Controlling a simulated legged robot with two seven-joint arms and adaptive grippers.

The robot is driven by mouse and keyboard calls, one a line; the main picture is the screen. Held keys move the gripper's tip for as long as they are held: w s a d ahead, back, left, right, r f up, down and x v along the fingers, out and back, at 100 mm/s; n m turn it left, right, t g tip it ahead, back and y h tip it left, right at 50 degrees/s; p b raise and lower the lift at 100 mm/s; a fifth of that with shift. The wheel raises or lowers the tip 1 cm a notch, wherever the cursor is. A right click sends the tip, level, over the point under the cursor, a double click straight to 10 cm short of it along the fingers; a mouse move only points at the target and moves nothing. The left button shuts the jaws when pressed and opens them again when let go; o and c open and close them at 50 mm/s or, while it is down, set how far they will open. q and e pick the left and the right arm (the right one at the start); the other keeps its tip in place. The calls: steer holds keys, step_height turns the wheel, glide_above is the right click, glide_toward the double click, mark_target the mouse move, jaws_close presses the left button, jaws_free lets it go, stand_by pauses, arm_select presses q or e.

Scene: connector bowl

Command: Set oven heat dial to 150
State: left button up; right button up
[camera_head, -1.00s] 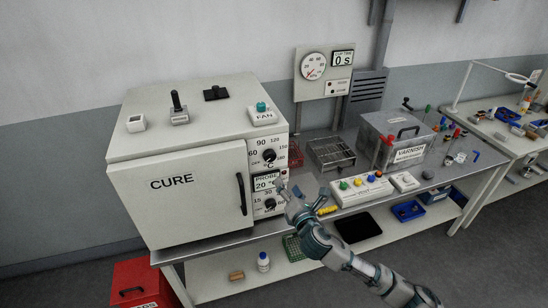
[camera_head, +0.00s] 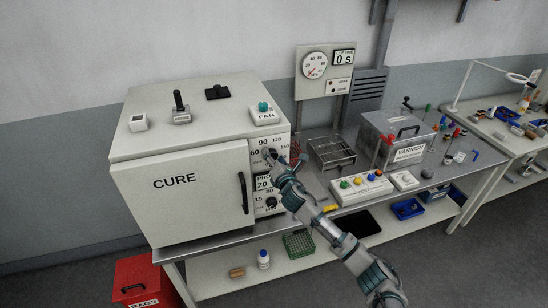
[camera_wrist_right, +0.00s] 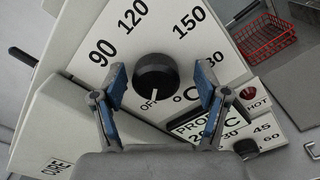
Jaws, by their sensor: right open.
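The oven (camera_head: 180,185), a white box marked CURE, stands on the bench at the left. Its black round heat dial (camera_wrist_right: 156,77) sits on the front panel, ringed by 90, 120, 150 and other numbers. A small white mark on the dial points at OFF. My right gripper (camera_head: 272,158) is at the panel and covers most of the dial in the head view. In the right wrist view, its two blue-padded fingers (camera_wrist_right: 160,72) stand open on either side of the dial, with gaps. My left gripper is not in view.
A second dial (camera_head: 271,202) sits below the PROBE display, which the right gripper partly covers. The oven door handle (camera_head: 243,193) stands out left of the panel.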

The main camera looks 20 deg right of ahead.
steer(key=shift+a, duration=0.1)
steer(key=shift+c, duration=0.5)
steer(key=shift+a, duration=0.15)
steer(key=c, duration=1.1)
steer(key=shift+o, duration=0.2)
steer(key=shift+m, duration=0.3)
